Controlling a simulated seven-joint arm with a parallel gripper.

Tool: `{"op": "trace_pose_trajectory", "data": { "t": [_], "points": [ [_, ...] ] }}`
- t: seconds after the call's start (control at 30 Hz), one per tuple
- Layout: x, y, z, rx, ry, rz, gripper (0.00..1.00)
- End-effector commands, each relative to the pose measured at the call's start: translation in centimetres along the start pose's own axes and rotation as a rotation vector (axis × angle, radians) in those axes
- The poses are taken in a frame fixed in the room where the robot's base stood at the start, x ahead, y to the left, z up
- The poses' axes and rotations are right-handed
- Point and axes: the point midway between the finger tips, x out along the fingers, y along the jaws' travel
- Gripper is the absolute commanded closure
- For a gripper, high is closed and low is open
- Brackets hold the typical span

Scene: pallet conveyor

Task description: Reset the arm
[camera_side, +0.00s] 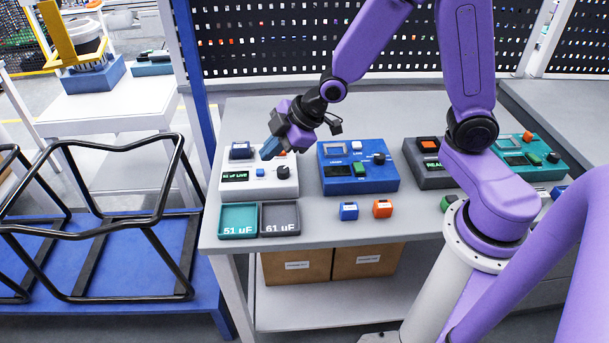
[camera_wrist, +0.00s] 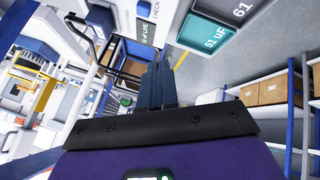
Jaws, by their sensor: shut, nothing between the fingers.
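My gripper (camera_side: 268,151) is above the white device (camera_side: 279,191) at the left end of the grey table (camera_side: 430,220), its fingers angled down to the left. In the wrist view the fingers (camera_wrist: 160,65) lie together with nothing between them. It partly hides the back of the white device, which has a lit green display, a small blue button and a dark knob. Whether the fingertips touch the device is unclear.
Two trays, teal "51 uF" (camera_side: 238,220) and grey "61 uF" (camera_side: 279,219), lie in front. Blue (camera_side: 348,211) and orange (camera_side: 382,208) blocks sit right of them. Blue (camera_side: 340,180), dark grey (camera_side: 420,178) and teal (camera_side: 548,163) devices stand along the table. A perforated panel (camera_side: 270,40) stands behind.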

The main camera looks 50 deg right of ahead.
Motion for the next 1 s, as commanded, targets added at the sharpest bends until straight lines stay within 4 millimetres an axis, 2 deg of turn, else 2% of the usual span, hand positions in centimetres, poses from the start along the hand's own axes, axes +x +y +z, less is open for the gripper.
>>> {"op": "trace_pose_trajectory", "data": {
  "t": [0.07,0.23,0.4,0.5,0.6,0.7,0.8,1.0],
  "points": [
    [-2.3,-2.7,-0.4,0.020,-0.034,-0.068,1.00],
    [-7.3,-8.2,0.6,0.072,-0.151,-0.202,1.00],
    [-13.0,-12.9,2.9,0.105,-0.293,-0.303,1.00],
    [-16.0,-14.9,4.7,0.116,-0.375,-0.341,1.00],
    [-18.4,-16.2,6.2,0.121,-0.442,-0.362,1.00],
    [-19.9,-16.9,7.3,0.123,-0.490,-0.371,1.00],
    [-20.6,-17.3,7.9,0.123,-0.513,-0.375,1.00],
    [-20.8,-17.3,8.0,0.124,-0.520,-0.376,1.00]
  ]
}}
